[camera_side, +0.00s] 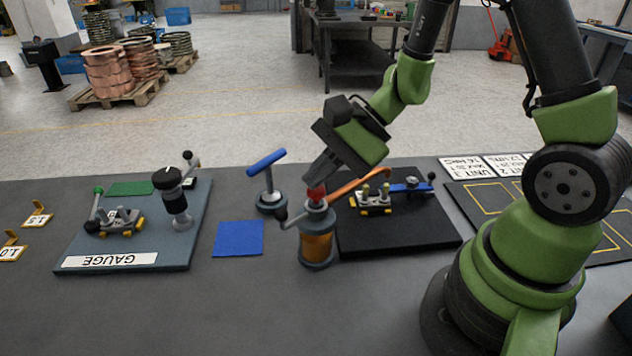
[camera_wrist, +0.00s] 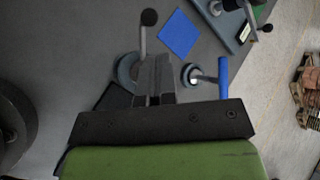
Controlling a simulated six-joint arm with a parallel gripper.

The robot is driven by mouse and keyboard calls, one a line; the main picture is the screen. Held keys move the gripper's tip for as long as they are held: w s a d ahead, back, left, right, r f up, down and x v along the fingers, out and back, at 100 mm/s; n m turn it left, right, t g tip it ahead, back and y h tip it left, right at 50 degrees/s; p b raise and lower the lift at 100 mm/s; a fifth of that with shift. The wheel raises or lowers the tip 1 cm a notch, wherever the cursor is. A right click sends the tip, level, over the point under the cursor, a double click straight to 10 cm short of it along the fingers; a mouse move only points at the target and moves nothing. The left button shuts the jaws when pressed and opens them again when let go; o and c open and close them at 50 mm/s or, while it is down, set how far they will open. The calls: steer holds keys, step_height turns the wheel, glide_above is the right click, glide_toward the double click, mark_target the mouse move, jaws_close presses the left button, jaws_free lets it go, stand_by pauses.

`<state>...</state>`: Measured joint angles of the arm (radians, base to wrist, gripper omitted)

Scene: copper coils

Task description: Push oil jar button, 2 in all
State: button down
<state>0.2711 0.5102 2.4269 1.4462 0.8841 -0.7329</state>
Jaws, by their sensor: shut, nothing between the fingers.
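The oil jar (camera_side: 316,242) is an amber cylinder with a grey cap, a side crank with a dark knob, and an orange spout reaching to the right. Its red button (camera_side: 316,193) sits on top. My gripper (camera_side: 312,178) is shut and tilted, with its fingertips right at the red button; I cannot tell if they touch it or how far it is pressed. In the wrist view my shut fingers (camera_wrist: 155,75) cover the jar's top, and only the grey rim (camera_wrist: 124,70) and the crank arm (camera_wrist: 145,38) show. The button is hidden there.
A blue T-handled tool (camera_side: 267,180) stands just left of the jar, near a blue square (camera_side: 238,238). The GAUGE board (camera_side: 75,243) lies further left. A black board (camera_side: 400,240) with a clamp fixture (camera_side: 373,200) lies close on the right.

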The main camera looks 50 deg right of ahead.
mark_target(319, 190)
steer(key=shift+f, duration=0.2)
steer(key=shift+r, duration=1.2)
steer(key=shift+r, duration=0.15)
steer(key=shift+r, duration=2.35)
steer(key=shift+r, duration=0.1)
stand_by(0.5)
step_height(319, 190, up, 4)
steer(key=shift+f, duration=0.2)
steer(key=shift+f, duration=0.1)
